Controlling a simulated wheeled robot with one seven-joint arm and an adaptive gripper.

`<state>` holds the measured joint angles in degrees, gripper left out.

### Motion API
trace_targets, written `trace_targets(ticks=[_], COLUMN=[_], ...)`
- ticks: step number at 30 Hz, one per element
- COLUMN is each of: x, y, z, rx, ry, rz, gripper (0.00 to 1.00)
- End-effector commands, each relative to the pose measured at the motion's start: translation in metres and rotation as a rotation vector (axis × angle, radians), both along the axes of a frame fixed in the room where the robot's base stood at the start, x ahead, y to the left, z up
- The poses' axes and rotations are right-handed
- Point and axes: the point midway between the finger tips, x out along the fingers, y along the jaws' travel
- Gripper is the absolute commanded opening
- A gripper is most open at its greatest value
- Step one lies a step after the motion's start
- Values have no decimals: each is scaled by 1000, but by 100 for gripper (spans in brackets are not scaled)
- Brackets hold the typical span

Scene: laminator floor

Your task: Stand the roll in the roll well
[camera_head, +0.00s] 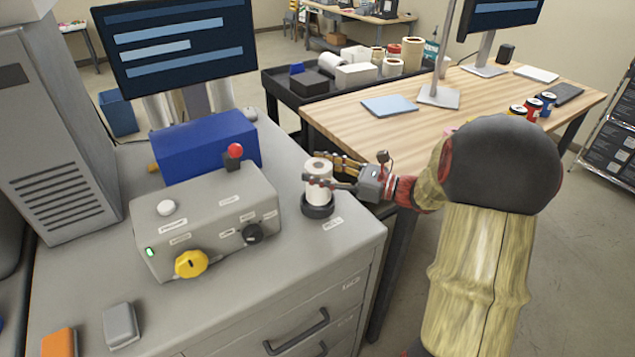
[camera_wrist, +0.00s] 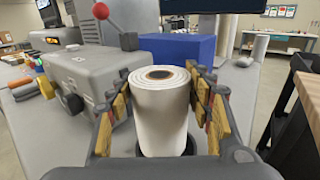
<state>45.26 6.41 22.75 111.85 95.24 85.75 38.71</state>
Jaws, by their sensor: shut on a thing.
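The roll (camera_head: 319,185) is white with a brown core and stands upright at the front right of the grey bench. It also fills the middle of the wrist view (camera_wrist: 160,110). The roll well (camera_head: 318,208) is a dark round cup on the bench, directly under the roll. My gripper (camera_head: 330,172) reaches in from the right and is shut on the roll, one finger on each side. Whether the roll's bottom rests on the well's floor is hidden.
A grey control box (camera_head: 205,225) with a red-tipped lever and yellow knob stands left of the roll. A blue box (camera_head: 207,145) is behind it. The bench's right edge is close by. A wooden table (camera_head: 480,115) stands beyond.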

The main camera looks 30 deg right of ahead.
Motion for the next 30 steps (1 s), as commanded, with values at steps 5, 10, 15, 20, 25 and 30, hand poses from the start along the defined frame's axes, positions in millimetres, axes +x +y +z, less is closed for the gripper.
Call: trace_targets(ticks=[5,10,15,20,25,30], x=[7,7,7,7,7,7], y=[-1,-1,-1,-1,-1,-1], z=[-19,-40,-38,-40,-45,-46], rx=[3,2,1,1,1,1], ry=[2,0,-1,0,-1,1], rz=[1,0,0,0,0,0], gripper=[19,19,19,19,19,58])
